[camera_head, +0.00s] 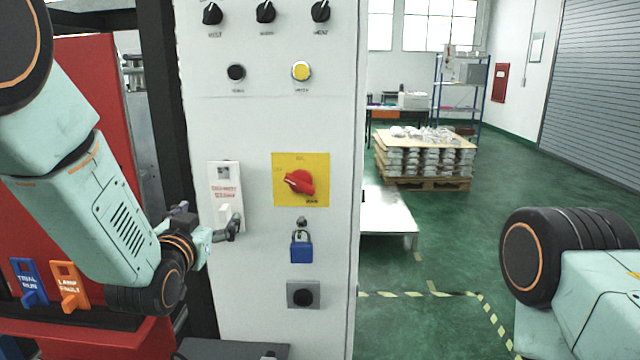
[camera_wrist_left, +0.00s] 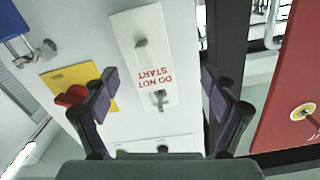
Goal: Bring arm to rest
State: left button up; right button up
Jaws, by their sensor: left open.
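My left arm comes in from the left in the head view, and its gripper (camera_head: 232,228) is in front of the lower part of a white tag with red lettering (camera_head: 224,182) on the control cabinet (camera_head: 270,125). In the left wrist view the open fingers (camera_wrist_left: 162,100) stand on either side of the view, with the white "DO NOT START" tag (camera_wrist_left: 143,60) between and beyond them. The tag hangs on the cabinet face. Nothing is between the fingers. My right arm (camera_head: 590,290) shows at the lower right of the head view; its gripper is out of view.
A red rotary switch (camera_head: 300,182) on a yellow plate and a blue padlock (camera_head: 301,247) are right of the tag. A pallet of castings (camera_head: 425,158) stands behind; green floor is open at right.

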pick_arm(q)
jog(key=s, duration=0.7)
jog(key=w, duration=1.1)
jog(key=shift+w, duration=0.35)
jog(key=shift+s+r+p, duration=0.45)
jog(key=shift+s+p, duration=0.1)
jog(key=shift+p, duration=0.2)
send_near(218, 199)
jog(key=shift+s+a+f, duration=0.1)
jog(key=shift+s+a, duration=0.25)
jog(key=shift+a, duration=0.05)
jog(key=shift+d, duration=0.15)
